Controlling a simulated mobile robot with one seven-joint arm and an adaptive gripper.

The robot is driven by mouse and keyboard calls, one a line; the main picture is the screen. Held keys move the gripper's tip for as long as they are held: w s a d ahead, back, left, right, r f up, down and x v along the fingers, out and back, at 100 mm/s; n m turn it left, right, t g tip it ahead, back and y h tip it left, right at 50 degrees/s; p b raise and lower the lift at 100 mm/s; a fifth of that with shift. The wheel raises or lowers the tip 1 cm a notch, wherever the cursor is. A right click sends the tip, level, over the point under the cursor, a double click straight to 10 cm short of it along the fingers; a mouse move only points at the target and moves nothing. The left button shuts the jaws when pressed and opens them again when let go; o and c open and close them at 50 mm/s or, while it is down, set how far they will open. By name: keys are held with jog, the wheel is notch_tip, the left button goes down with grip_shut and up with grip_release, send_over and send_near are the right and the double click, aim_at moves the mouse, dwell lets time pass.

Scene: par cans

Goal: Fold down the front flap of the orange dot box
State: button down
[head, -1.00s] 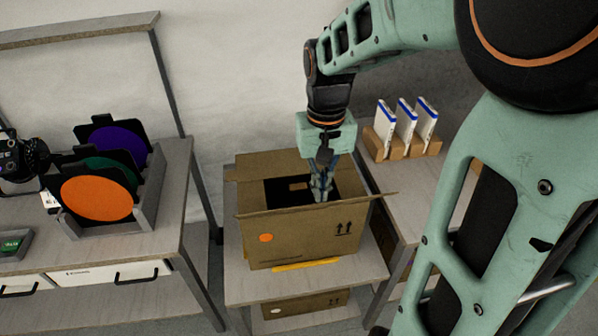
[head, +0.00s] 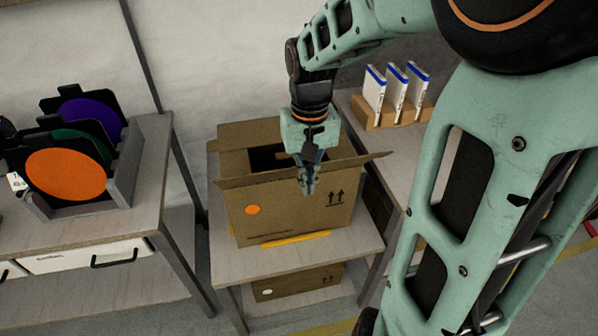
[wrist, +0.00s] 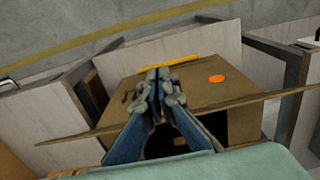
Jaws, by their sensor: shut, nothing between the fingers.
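The orange dot box (head: 290,215) is a brown cardboard carton on a small grey table, with an orange dot (head: 252,210) and two up arrows on its front. Its top is open and the inside is dark. The front flap (head: 240,180) shows as a thin strip along the front top edge, sticking out past both sides; its exact tilt is hard to tell. My gripper (head: 307,188) is shut and empty, its fingertips at the front flap, overlapping the front face. In the wrist view the fingers (wrist: 160,85) cross the flap (wrist: 250,105); contact is unclear.
A yellow strip (head: 296,239) lies before the box on the table (head: 225,262). A second carton (head: 300,283) sits on the shelf below. A bench with coloured discs (head: 65,174) stands left; white upright items (head: 397,92) in a wooden holder stand back right.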

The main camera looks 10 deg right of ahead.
jog(key=shift+f, duration=0.2)
jog(key=shift+w+r, duration=0.1)
jog(key=shift+w, duration=5)
jog(key=w+p, duration=0.6)
jog(key=w, duration=0.5)
jog(key=shift+w, duration=0.4)
